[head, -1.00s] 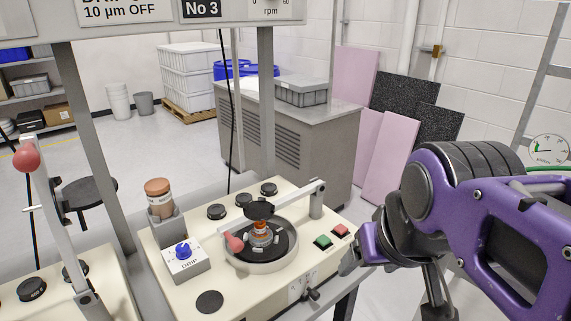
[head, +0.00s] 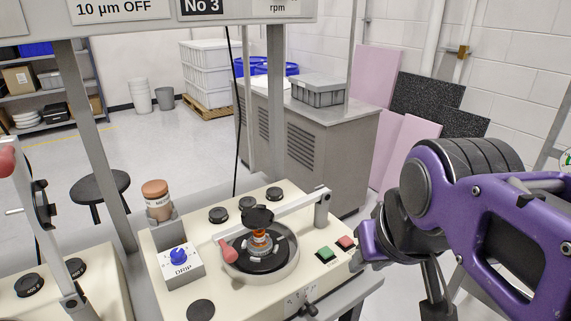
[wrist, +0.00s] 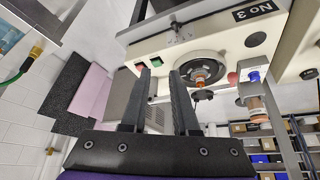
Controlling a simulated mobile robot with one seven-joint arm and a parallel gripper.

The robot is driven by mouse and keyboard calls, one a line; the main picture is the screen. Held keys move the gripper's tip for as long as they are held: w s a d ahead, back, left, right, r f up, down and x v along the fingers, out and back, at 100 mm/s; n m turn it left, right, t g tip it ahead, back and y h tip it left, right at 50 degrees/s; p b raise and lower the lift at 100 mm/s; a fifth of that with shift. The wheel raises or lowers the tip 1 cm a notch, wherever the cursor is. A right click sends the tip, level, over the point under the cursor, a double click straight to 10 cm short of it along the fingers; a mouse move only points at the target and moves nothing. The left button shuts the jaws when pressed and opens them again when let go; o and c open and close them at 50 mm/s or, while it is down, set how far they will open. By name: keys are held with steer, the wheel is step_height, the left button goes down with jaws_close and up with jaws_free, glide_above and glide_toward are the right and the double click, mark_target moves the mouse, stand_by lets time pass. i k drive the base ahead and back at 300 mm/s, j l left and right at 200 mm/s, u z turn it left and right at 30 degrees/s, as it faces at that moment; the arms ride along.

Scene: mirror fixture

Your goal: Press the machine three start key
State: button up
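Machine No 3 (head: 255,300) is the cream console under the "No 3" sign (head: 202,7). On its right side are a green key (head: 325,254), taken as the start key, and a red key (head: 345,243) behind it to the right. My gripper (wrist: 161,72) is open and empty, fingers parallel with a gap. In the head view its end (head: 364,256) is just right of the keys; contact cannot be told.
A lever arm with a pink knob (head: 228,250) lies across the round bowl (head: 284,272). A DRIP box with blue dial (head: 181,265) and a brown-capped bottle (head: 157,205) stand left. Posts rise at the console's back. A grey cabinet (head: 335,150) stands behind.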

mark_target(326, 252)
steer(key=i+l+u, duration=0.25)
steer(key=l, duration=0.35)
steer(key=l+u, duration=0.2)
steer(key=l, duration=0.4)
steer(key=k+l+u, duration=0.1)
steer(key=l, duration=0.25)
steer(key=i+j+z, duration=0.1)
steer(key=j, duration=0.25)
